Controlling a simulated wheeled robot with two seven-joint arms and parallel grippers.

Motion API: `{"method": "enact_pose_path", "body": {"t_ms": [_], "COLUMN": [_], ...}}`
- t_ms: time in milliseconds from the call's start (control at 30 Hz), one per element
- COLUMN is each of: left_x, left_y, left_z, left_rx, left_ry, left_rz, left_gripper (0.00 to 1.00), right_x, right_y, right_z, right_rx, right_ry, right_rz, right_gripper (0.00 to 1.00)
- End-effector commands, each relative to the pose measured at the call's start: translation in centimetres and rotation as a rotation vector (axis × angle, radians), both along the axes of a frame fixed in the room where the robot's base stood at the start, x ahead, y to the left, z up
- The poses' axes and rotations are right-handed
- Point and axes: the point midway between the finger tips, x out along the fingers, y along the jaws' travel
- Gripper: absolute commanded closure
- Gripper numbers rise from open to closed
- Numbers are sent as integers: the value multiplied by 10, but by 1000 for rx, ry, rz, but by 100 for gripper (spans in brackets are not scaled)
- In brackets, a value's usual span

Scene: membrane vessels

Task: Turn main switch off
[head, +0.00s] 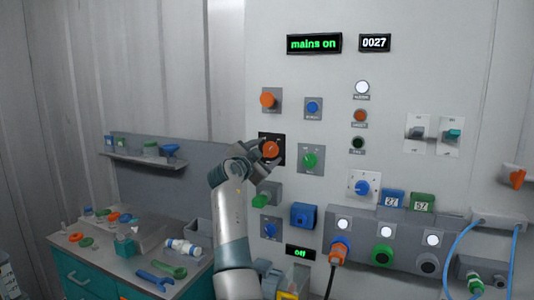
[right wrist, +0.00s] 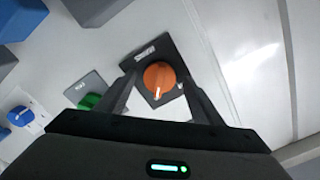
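The main switch, an orange knob (head: 270,149) on a black plate, sits on the pale wall panel. It also shows in the right wrist view (right wrist: 158,76), with a white pointer mark toward the picture's bottom. My right gripper (head: 262,151) is at this knob. In the right wrist view its two fingers (right wrist: 160,88) stand open on either side of the knob, with gaps visible between them and it. A display (head: 314,44) at the top reads "mains on" in green. My left gripper is not in view.
Close by are another orange knob (head: 267,100), a green knob (head: 310,160) and a blue knob (head: 313,107). A blue box-shaped control (head: 304,215) is lower down. A workbench (head: 95,262) with tools stands at the left. Cables hang at the lower right.

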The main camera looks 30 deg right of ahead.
Motion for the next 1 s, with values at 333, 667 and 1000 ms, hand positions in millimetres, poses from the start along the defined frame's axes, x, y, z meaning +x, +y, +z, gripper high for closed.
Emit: {"method": "enact_pose_path", "body": {"t_ms": [333,667,1000], "left_x": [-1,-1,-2], "left_y": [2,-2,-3], "left_z": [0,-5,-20], "left_rx": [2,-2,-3], "left_ry": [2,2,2], "left_rz": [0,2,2], "left_gripper": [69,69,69], "right_x": [0,0,-1], "right_y": [0,-1,-1], "right_z": [0,0,0], "right_rx": [0,-37,-175], "right_ry": [0,42,200], "right_rz": [0,0,-1], "right_gripper": [80,80,80]}}
